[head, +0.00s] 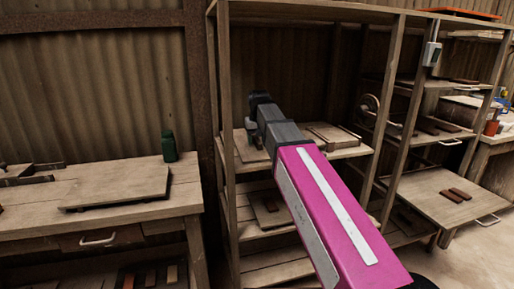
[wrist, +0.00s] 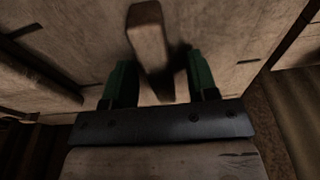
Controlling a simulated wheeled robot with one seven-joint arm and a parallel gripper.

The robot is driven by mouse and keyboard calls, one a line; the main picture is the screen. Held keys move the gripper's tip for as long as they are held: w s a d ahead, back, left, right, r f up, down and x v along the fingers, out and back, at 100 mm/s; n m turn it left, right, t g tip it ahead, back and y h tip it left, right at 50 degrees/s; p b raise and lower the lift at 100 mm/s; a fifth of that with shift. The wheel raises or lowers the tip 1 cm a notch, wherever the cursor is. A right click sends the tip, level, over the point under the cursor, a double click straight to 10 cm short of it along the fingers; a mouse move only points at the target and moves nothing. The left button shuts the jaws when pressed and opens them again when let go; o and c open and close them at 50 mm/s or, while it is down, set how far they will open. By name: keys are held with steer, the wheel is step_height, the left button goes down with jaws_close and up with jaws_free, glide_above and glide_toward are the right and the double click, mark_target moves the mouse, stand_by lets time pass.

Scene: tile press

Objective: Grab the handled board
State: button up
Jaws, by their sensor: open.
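In the wrist view, a light wooden handle (wrist: 148,40) stands out from a pale wooden board (wrist: 235,45). My gripper (wrist: 161,70) shows there as two green fingers, open, one on each side of the handle's near part, with a gap on both sides. The handle is slightly tilted in the picture. I cannot tell how deep it sits between the fingers. In the head view, my pink and grey arm reaches into the tall wooden shelf unit; a board (head: 245,150) lies on its middle shelf below the arm's dark end. The fingers are not clear in that view.
Posts of the shelf unit (head: 229,90) stand close beside my arm. Another board (head: 333,136) lies on the same shelf to the right. A workbench at left holds a board (head: 118,188) and a green bottle (head: 169,146). Open floor shows at lower right.

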steer(key=shift+f, duration=0.1)
jaws_close()
